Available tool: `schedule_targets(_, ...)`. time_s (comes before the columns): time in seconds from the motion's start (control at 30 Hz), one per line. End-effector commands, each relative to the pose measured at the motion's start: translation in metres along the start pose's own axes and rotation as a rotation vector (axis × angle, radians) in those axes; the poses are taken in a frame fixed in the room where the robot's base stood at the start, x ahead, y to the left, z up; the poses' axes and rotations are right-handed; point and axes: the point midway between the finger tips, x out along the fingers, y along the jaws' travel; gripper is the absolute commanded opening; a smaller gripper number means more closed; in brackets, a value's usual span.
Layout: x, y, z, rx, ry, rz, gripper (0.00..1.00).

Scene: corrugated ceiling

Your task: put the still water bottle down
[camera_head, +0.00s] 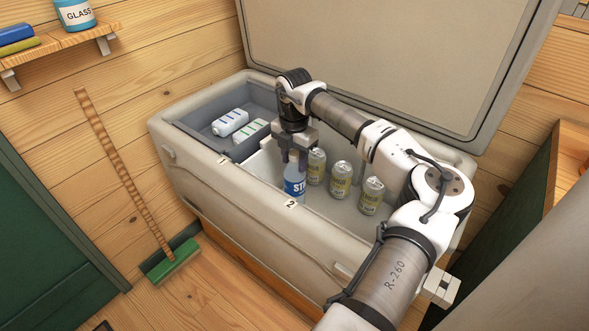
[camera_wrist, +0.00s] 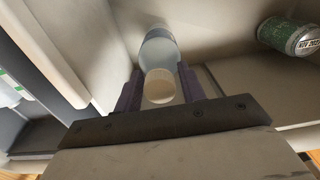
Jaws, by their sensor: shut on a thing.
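The still water bottle (camera_head: 294,183) is clear with a blue label. It stands upright inside the open cooler (camera_head: 245,190), in the compartment marked 2, near the front wall and the divider. My gripper (camera_head: 293,158) is above it, pointing down, with its fingers shut on the bottle's top. In the wrist view the bottle (camera_wrist: 158,50) and its pale cap (camera_wrist: 159,86) sit between the two purple fingers (camera_wrist: 160,88). Whether the bottle's base touches the compartment floor I cannot tell.
Several yellow-and-silver cans (camera_head: 341,180) stand right of the bottle. Compartment 1 (camera_head: 205,125) at the left holds two white packs (camera_head: 230,122). The raised lid (camera_head: 385,60) stands behind. A broom (camera_head: 172,262) leans at the left wall.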

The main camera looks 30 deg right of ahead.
Motion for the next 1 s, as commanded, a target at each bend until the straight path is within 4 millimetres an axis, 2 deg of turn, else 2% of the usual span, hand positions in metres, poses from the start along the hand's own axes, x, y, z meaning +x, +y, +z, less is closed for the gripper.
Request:
schedule_targets(0.33, 0.04, 0.0, 0.0, 0.0, 0.001, 0.002, 0.0)
schedule_targets(0.53, 0.042, 0.0, 0.0, 0.0, -0.002, 0.001, 0.0)
schedule_targets(0.57, 0.043, 0.0, 0.0, 0.0, 0.0, 0.0, 0.41)
schedule_targets(0.6, 0.043, 0.0, 0.0, 0.0, 0.0, 0.0, 0.46)
schedule_targets(0.73, 0.043, 0.0, 0.0, 0.0, 0.0, 0.0, 0.63)
schedule_targets(1.0, 0.042, 0.0, 0.0, 0.0, -0.001, 0.0, 0.64)
